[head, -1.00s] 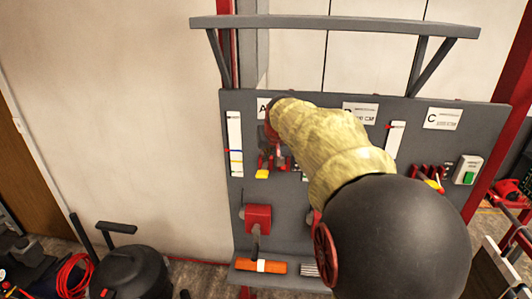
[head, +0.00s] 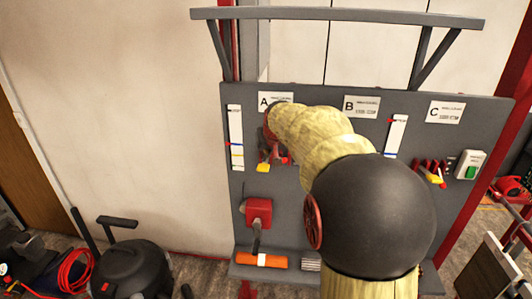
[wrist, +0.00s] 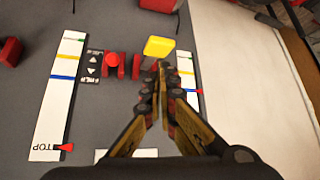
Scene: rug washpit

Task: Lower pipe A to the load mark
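The grey panel (head: 300,225) carries signs A (head: 276,101), B (head: 361,107) and C (head: 445,111). Left of sign A is a white scale (head: 236,150) with coloured lines; its red pointer (head: 228,145) is about at or slightly above the blue line. This scale shows partly behind my fingers in the wrist view (wrist: 184,62), which is upside down. The yellow lever handle (head: 263,168) is below sign A; it appears just beyond my fingertips in the wrist view (wrist: 159,47). My gripper (wrist: 160,68) has its fingers together; contact with the lever is unclear. Pipe A is not clearly identifiable.
Red levers (wrist: 115,65) stand beside the yellow handle. Scale B (head: 397,135) has its pointer near the top. A red crank box (head: 259,212) sits lower on the panel, above an orange roll (head: 262,260). A black vacuum (head: 132,267) stands on the floor at left.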

